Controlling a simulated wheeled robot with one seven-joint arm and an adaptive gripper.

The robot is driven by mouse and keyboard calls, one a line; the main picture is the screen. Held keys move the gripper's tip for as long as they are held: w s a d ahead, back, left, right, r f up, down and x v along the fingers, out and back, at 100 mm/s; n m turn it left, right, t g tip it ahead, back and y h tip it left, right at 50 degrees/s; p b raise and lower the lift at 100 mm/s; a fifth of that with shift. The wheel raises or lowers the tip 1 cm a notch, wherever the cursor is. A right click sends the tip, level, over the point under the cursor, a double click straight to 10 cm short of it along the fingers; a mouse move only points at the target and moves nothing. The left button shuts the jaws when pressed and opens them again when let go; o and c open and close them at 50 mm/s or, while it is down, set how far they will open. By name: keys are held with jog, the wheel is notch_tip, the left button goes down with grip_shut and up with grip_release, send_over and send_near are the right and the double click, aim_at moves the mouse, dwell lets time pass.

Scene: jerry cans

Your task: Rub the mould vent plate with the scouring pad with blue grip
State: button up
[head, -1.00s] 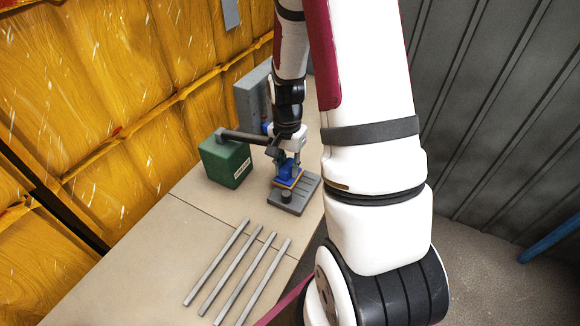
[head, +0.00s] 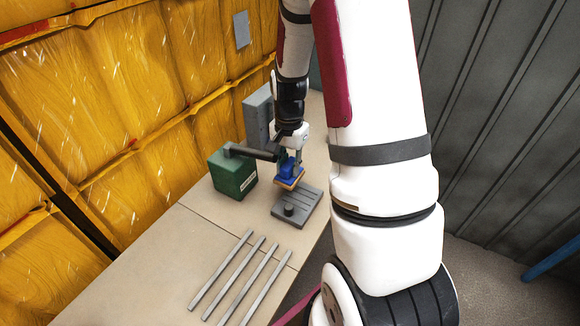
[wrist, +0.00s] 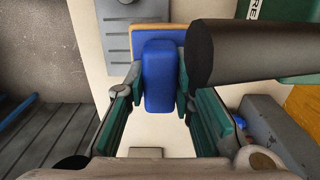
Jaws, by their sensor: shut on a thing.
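The scouring pad has a blue grip (head: 291,167) on top of a tan pad (head: 288,184). My gripper (head: 290,160) is shut on the blue grip, which also shows between the fingers in the wrist view (wrist: 158,78). The mould vent plate (head: 309,205) is a flat grey slab with slots and a dark round knob, lying on the table. The pad is at the plate's far left edge and appears slightly above it; the tan underside is hidden. In the wrist view the plate (wrist: 128,45) shows beyond the pad.
A green box (head: 232,173) stands left of the plate, with a dark bar (head: 252,152) above it reaching toward my gripper. A grey block (head: 256,115) stands behind. Several metal rods (head: 250,275) lie at the front of the table (head: 160,255). Bare tabletop lies left of the rods.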

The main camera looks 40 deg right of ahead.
jog(key=shift+r, duration=0.1)
jog(key=shift+r+p, duration=0.8)
jog(key=shift+r, duration=0.65)
jog(key=shift+a+f, duration=0.1)
jog(key=shift+f, duration=0.05)
